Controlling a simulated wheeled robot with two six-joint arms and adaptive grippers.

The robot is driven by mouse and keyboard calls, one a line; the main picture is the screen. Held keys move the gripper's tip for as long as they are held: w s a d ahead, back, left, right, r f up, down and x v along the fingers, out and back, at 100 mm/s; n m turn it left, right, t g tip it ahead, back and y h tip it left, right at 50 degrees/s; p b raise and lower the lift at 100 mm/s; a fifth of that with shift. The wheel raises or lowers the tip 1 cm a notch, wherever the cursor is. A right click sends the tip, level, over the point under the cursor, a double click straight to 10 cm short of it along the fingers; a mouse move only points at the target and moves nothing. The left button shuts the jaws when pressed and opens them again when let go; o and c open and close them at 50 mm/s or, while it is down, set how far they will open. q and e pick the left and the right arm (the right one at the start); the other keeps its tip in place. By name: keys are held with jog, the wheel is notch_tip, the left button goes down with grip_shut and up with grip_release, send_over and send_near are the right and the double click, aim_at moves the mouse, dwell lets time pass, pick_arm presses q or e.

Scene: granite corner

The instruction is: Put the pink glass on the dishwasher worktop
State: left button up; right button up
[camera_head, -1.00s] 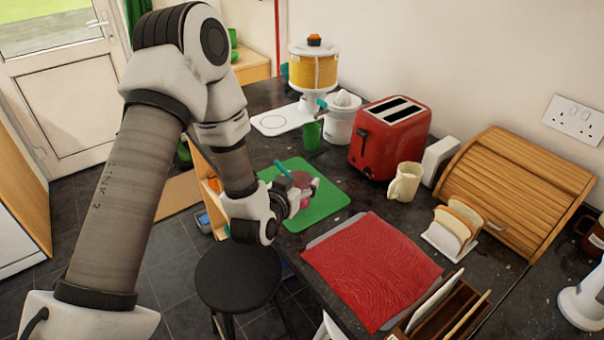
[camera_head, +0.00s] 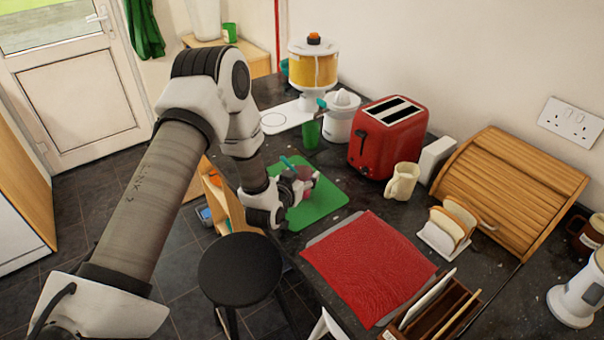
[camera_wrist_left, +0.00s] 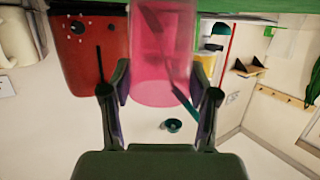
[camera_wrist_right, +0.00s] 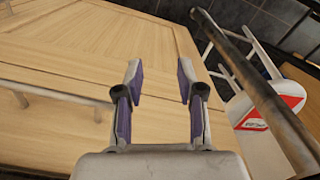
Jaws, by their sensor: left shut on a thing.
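The pink glass (camera_head: 307,173) is over the green mat (camera_head: 322,205) in the head view, partly hidden by my left gripper (camera_head: 297,184). In the left wrist view, which is upside down, the see-through pink glass (camera_wrist_left: 164,50) stands between the two fingers of my left gripper (camera_wrist_left: 163,95), which is shut on it. A teal-ended stick shows in or behind the glass. I cannot tell whether its base touches the mat. My right gripper (camera_wrist_right: 160,82) is open and empty over a pale wooden panel in the right wrist view. I cannot identify the dishwasher worktop for certain.
A green cup (camera_head: 311,134), a white juicer (camera_head: 342,117), a red toaster (camera_head: 389,140) and a cream mug (camera_head: 402,182) stand behind and right of the mat. A red cloth (camera_head: 368,265) lies in front. A black stool (camera_head: 240,268) stands beside the counter.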

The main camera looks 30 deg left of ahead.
pick_arm(q)
jog(key=shift+f, duration=0.2)
jog(key=o, duration=1.2)
jog(key=shift+r, duration=0.1)
